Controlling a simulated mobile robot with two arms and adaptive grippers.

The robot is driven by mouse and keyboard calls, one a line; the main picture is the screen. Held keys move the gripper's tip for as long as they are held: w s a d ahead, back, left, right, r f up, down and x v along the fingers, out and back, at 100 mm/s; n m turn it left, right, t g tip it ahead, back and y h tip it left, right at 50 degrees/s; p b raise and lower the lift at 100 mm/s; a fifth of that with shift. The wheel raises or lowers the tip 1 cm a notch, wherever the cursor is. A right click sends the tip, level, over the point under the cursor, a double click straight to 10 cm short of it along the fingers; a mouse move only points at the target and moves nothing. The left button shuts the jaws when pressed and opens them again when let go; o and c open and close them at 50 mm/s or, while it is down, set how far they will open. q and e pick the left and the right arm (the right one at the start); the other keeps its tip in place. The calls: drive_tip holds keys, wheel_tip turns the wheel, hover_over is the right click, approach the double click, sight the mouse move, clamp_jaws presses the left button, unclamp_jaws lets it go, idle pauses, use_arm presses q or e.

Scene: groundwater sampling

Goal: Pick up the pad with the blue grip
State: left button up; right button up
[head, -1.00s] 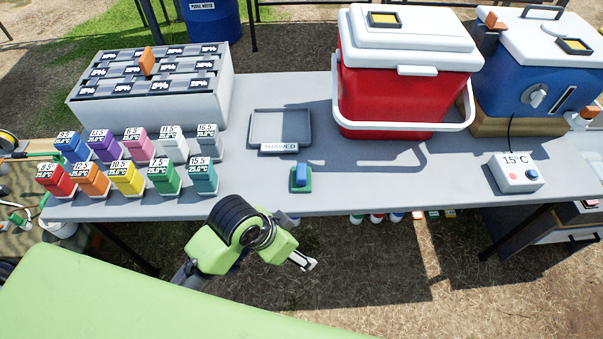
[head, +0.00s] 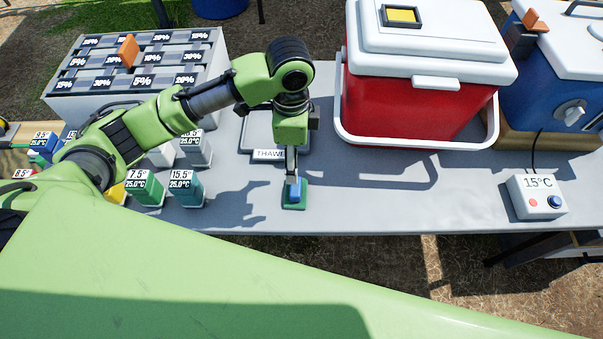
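The pad (head: 302,205) is a flat green piece with an upright blue grip (head: 295,191), lying on the grey table near its front edge. My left gripper (head: 292,179) comes down from above in the head view, with its fingertips at the top of the blue grip. The view is too small to tell whether the fingers are closed on the grip. The pad still rests on the table. My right gripper is not in view.
A grey tray labelled THAWED (head: 257,137) lies behind my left gripper, partly hidden by it. A red cooler (head: 398,100) stands behind right. Several coloured labelled blocks stand left, partly behind my arm. A 15°C box (head: 537,197) sits right. The table front between is clear.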

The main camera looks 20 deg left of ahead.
use_arm(q)
hover_over(296, 186)
drive_tip(key=f, duration=0.5)
drive_tip(key=shift+s+a+f, duration=0.3)
drive_tip(key=shift+s, duration=0.1)
drive_tip(key=shift+w+f, duration=0.25)
drive_tip(key=shift+f, duration=0.8)
drive_tip(key=shift+d+f, duration=0.1)
drive_tip(key=shift+f, duration=0.4)
wheel_tip(296, 186, down, 4)
drive_tip(key=shift+w+d+r+p, duration=0.1)
drive_tip(key=shift+d+r+p, duration=0.1)
drive_tip(key=shift+p, duration=0.3)
drive_tip(key=shift+f, duration=0.35)
drive_tip(key=shift+c, duration=0.3)
drive_tip(key=c, duration=1)
drive_tip(key=shift+c, duration=0.2)
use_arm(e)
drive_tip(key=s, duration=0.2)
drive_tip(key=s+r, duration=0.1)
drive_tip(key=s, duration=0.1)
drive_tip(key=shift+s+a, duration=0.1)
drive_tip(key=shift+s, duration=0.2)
